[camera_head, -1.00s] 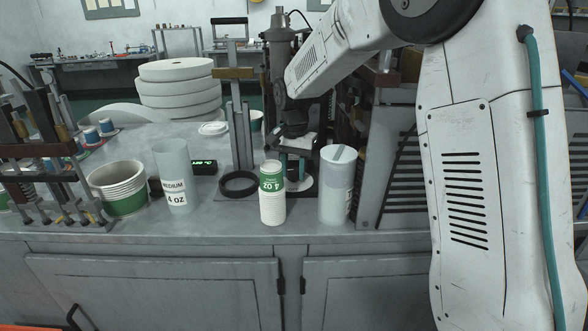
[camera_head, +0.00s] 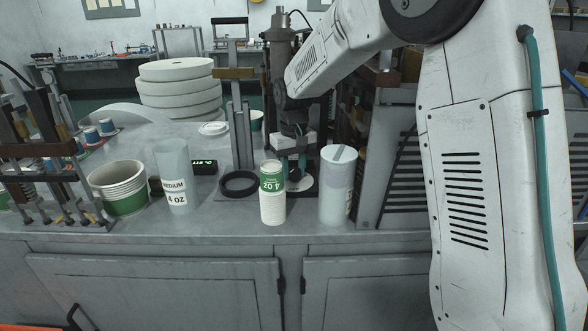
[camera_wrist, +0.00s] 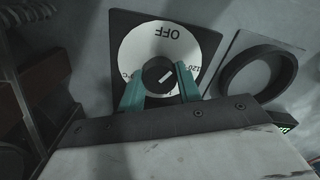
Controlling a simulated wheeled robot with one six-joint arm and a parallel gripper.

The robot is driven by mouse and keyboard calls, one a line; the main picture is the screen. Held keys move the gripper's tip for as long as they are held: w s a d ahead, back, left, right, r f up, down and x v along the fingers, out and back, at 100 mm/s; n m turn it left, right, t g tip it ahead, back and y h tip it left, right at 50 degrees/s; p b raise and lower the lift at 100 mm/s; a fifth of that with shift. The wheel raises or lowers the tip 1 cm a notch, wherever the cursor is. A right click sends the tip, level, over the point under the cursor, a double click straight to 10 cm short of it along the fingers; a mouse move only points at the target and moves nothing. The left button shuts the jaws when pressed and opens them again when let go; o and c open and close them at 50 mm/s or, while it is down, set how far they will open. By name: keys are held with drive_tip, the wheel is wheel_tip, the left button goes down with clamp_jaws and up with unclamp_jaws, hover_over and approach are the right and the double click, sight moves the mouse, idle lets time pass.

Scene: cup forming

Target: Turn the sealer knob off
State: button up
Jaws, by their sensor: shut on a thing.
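The sealer knob (camera_wrist: 158,75) is a round black knob with a white pointer line, in the middle of a white dial (camera_wrist: 143,46) marked OFF. The dial sits on a dark square plate (camera_wrist: 121,25). In the wrist view the OFF mark is upside down near the dial's top, and the pointer line runs slantwise, its upper end to the right. My gripper (camera_wrist: 162,88) has teal fingers, shut on the knob from both sides. In the head view my gripper (camera_head: 291,166) is low over the dial (camera_head: 306,184), behind the paper cups; the knob is hidden there.
A stack of 4 OZ cups (camera_head: 272,205) and a lidded container (camera_head: 337,190) stand in front of the dial. A black ring (camera_head: 239,190) lies to its left. A display (camera_head: 204,167), a clear MEDIUM cup tube (camera_head: 175,185) and green-white cups (camera_head: 121,202) stand further left.

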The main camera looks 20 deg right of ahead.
sight(293, 170)
drive_tip(key=n, duration=0.6)
idle(0.7)
drive_tip(key=o, duration=1)
drive_tip(key=shift+r, duration=0.1)
wheel_tip(293, 170, up, 8)
drive_tip(key=shift+f, duration=0.15)
